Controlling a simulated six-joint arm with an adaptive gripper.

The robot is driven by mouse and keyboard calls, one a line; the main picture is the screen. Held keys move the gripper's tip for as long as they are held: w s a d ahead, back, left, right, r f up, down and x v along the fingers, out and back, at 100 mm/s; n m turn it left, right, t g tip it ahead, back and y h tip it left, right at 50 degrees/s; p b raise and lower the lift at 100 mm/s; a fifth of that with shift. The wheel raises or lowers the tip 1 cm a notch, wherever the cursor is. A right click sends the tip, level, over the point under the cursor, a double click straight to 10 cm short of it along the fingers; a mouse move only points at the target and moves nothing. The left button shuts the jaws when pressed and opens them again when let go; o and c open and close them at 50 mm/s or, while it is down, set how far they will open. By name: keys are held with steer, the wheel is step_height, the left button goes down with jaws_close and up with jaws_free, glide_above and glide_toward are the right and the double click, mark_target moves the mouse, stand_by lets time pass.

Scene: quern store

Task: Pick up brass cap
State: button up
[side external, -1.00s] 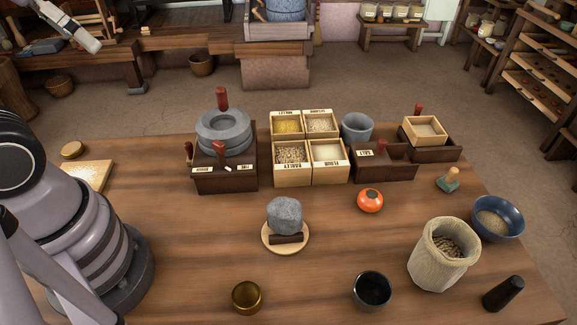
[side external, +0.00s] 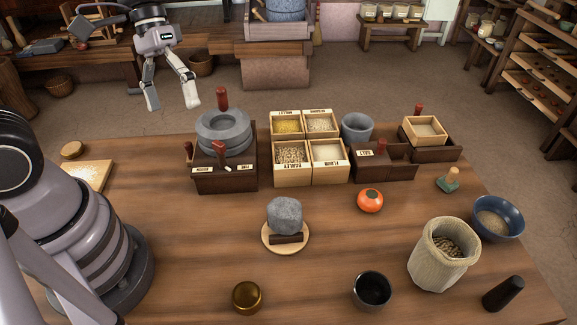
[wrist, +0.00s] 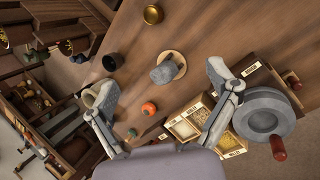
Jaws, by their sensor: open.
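The brass cap (side external: 247,297) is a small round gold-coloured piece on the wooden table near its front edge, left of a dark cup. It also shows in the wrist view (wrist: 153,14) at the top. My gripper (side external: 172,108) is open and empty, high up at the back left, above and behind the stone quern. In the wrist view its two fingers (wrist: 160,82) are spread wide with nothing between them at their level. The cap is far from the gripper.
The quern (side external: 224,133) has an upright red handle. Grain boxes (side external: 292,179), a grey stone on a round board (side external: 264,243), a dark cup (side external: 372,290), a sack (side external: 437,277) and an orange pot (side external: 370,201) stand nearby. The table around the cap is clear.

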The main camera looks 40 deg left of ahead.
steer(key=d+f+n+g+h, duration=0.5)
steer(key=d+f, duration=0.4)
steer(key=f, duration=0.5)
steer(key=n+g+h, duration=0.1)
steer(key=n, duration=0.2)
glide_above(246, 293)
steer(key=w+a, duration=0.3)
steer(key=a, duration=0.1)
step_height(246, 293, down, 9)
steer(key=shift+n, duration=0.3)
steer(key=f, duration=0.5)
steer(key=shift+d+f, duration=0.25)
steer(key=shift+f, duration=0.6)
steer(key=x, duration=0.5)
steer(key=shift+s+f, duration=0.1)
steer(key=shift+f, duration=0.1)
steer(key=c, duration=1.3)
steer(key=shift+o, duration=0.2)
steer(key=shift+r, duration=0.15)
